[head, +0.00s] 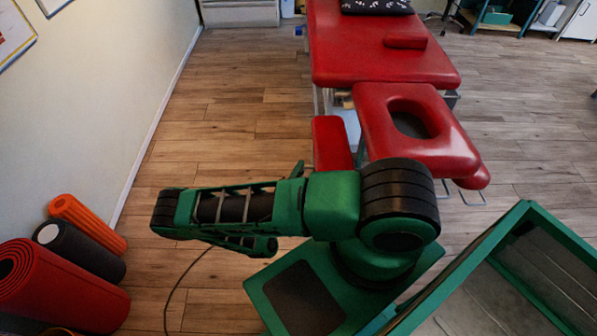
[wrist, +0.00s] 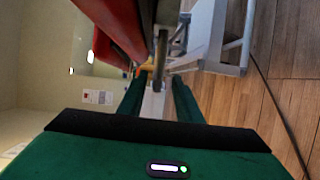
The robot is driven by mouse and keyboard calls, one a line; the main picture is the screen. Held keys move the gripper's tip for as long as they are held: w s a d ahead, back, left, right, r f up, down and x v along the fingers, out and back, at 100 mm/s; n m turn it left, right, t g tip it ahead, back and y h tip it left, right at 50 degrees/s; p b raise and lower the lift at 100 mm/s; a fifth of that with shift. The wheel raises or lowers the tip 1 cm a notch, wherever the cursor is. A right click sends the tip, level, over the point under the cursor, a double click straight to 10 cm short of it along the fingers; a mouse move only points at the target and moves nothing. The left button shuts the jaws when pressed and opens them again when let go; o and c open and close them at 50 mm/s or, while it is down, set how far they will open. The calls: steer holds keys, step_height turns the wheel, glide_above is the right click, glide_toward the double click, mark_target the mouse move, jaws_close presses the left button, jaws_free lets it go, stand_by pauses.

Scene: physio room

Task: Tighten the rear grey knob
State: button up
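The red treatment table (head: 385,55) stands ahead, with a red headrest (head: 440,150) with a face hole at its near end. In the wrist view, my gripper (wrist: 159,80) reaches under red padding (wrist: 112,32), close to the table's pale metal frame (wrist: 205,40). Its two green fingers stand apart, with a gap between them. A dark grey upright part (wrist: 160,60) and a small yellowish part (wrist: 147,67) show by the fingertips. I cannot tell whether either is the rear grey knob, or whether the fingers touch anything. My gripper is hidden in the head view.
A red roll (head: 65,285), a black roller (head: 80,250) and an orange roller (head: 88,222) lie by the left wall. A dark cable (head: 180,285) crosses the floor.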

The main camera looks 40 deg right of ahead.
steer(key=f+v, duration=0.1)
steer(key=v, duration=0.9)
steer(key=shift+s+a+r, duration=0.2)
steer(key=shift+a+r, duration=0.1)
steer(key=shift+r, duration=0.15)
steer(key=d+r+m+g+y, duration=0.2)
steer(key=d+r+m+g, duration=0.15)
steer(key=r, duration=0.55)
steer(key=s+d+r+m+g+y, duration=0.15)
steer(key=r+m+g, duration=0.3)
steer(key=r, duration=0.55)
steer(key=d+r+m+g+y, duration=0.3)
steer(key=r+g, duration=0.2)
steer(key=r, duration=0.4)
steer(key=s+r+m+t+y, duration=0.2)
steer(key=s+r+y, duration=0.6)
steer(key=s+r, duration=1.1)
steer(key=shift+s+r+t, duration=0.25)
steer(key=shift+s+t, duration=0.25)
steer(key=shift+t, duration=0.4)
